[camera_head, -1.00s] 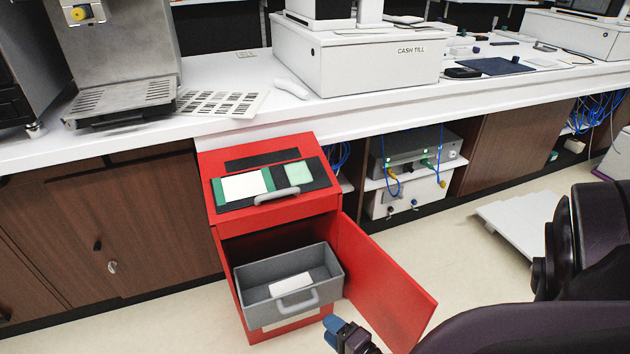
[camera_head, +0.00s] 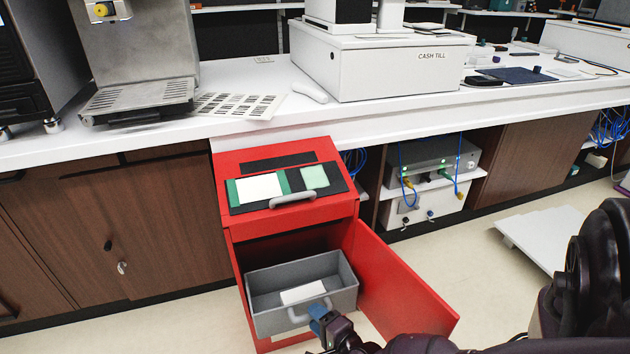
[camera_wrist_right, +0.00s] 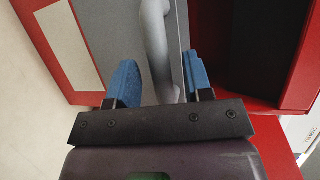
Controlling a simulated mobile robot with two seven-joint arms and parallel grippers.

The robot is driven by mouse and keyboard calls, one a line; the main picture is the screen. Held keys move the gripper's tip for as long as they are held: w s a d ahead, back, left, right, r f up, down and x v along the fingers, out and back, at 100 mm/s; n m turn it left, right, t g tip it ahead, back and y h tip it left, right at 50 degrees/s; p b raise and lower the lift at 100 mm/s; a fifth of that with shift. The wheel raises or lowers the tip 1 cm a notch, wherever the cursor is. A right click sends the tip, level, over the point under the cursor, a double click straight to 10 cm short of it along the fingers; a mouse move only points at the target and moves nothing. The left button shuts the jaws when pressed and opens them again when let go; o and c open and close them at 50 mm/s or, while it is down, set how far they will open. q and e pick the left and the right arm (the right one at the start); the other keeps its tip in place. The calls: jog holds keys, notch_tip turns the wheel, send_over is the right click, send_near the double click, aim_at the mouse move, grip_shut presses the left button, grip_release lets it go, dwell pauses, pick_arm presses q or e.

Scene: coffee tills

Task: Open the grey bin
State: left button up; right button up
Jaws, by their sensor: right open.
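The grey bin (camera_head: 348,288) is an open-topped grey drawer in the lower part of a red cabinet (camera_head: 232,254). It sticks out a little past the cabinet front and has a looped grey handle on its front face. A white label or block (camera_head: 302,292) lies inside it. My right gripper (camera_head: 318,322) is at the bin's front, by the handle. In the right wrist view, its blue fingers (camera_wrist_right: 158,82) are open, with the handle (camera_wrist_right: 155,40) between them. I cannot tell whether they touch it. My left gripper is not in view.
The red cabinet door (camera_head: 400,280) stands open to the right of the bin, close to my right arm. The floor (camera_head: 160,325) left of the cabinet is clear. A white counter (camera_head: 250,80) with a cash till (camera_head: 385,70) runs above.

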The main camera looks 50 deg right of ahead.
jog(key=shift+w, duration=0.2)
grip_shut()
jog(key=shift+s, duration=0.1)
jog(key=shift+s+a, duration=0.3)
jog(key=shift+s, duration=0.2)
jog(key=shift+s+a, duration=0.3)
jog(key=shift+s, duration=0.2)
grip_release()
jog(key=p+v, duration=0.2)
jog(key=v, duration=0.8)
jog(key=shift+s, duration=0.4)
